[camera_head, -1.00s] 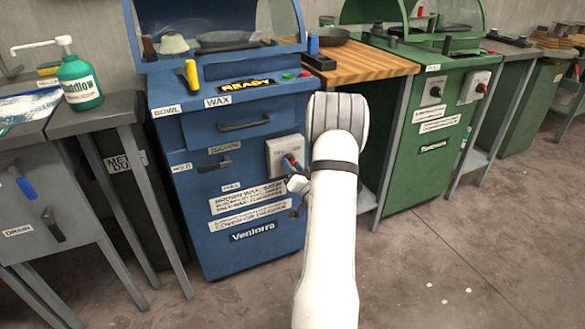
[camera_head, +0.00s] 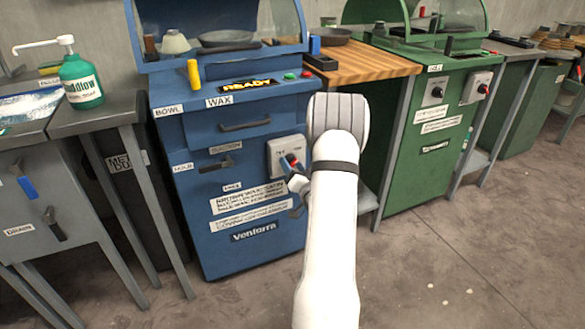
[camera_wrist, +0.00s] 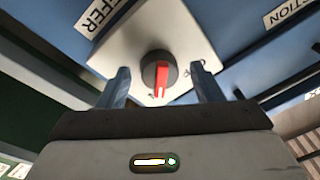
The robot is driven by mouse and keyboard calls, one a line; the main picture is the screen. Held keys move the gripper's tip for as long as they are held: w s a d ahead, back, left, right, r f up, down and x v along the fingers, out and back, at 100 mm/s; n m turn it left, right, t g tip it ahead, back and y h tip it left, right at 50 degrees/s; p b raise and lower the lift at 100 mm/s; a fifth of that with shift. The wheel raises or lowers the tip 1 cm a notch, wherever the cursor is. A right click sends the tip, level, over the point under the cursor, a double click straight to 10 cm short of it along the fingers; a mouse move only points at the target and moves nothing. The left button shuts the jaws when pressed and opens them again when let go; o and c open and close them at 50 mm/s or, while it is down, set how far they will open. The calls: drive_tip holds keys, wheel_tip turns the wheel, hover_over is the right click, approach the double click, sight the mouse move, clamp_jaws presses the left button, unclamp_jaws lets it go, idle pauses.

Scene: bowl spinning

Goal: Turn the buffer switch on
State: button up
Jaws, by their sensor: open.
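The buffer switch is a dark round knob with a red pointer (camera_wrist: 159,74) on a pale grey plate (camera_wrist: 186,38). A label ending in "FFER" sits beside the plate in the wrist view. The red pointer faces toward my gripper's palm in that view; the small marks around it are too blurred to read. My gripper (camera_wrist: 162,74) is open, one blue finger on each side of the knob, with gaps visible. In the head view the switch plate (camera_head: 280,152) is on the blue machine's front, and my gripper (camera_head: 291,172) is at it, partly hidden by my white arm.
The blue machine (camera_head: 246,178) has a drawer handle (camera_head: 246,125), a suction handle (camera_head: 216,165) and a lit READY sign (camera_head: 247,86). A wooden-topped table (camera_head: 365,66) and a green machine (camera_head: 430,130) stand to the right. Open floor lies in front.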

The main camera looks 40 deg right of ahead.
drive_tip(key=shift+s, duration=0.1)
drive_tip(key=p+v, duration=0.1)
drive_tip(key=v, duration=0.6)
drive_tip(key=shift+s+p, duration=0.25)
drive_tip(key=shift+p, duration=0.05)
drive_tip(key=shift+f, duration=0.1)
drive_tip(key=w+a+r+n+g+p, duration=0.1)
drive_tip(key=a+r+n+g+p, duration=0.15)
drive_tip(key=a+r+p, duration=0.4)
drive_tip(key=w+a+r+n+g+y+p, duration=0.1)
drive_tip(key=a+r+g+p, duration=0.25)
drive_tip(key=r, duration=0.55)
drive_tip(key=w+a+r+n+g+p, duration=0.1)
drive_tip(key=a+r+g+p, duration=0.1)
drive_tip(key=a+r+p, duration=0.35)
drive_tip(key=s+a+r+n+g+y+p, duration=0.3)
drive_tip(key=s+a+r+n+g+p, duration=0.2)
drive_tip(key=s+a+r+p, duration=0.9)
drive_tip(key=s+a+r+g, duration=0.3)
drive_tip(key=s+a+r, duration=0.1)
drive_tip(key=s+r, duration=0.4)
drive_tip(key=shift+s+a+y+p, duration=0.3)
drive_tip(key=shift+s, duration=0.05)
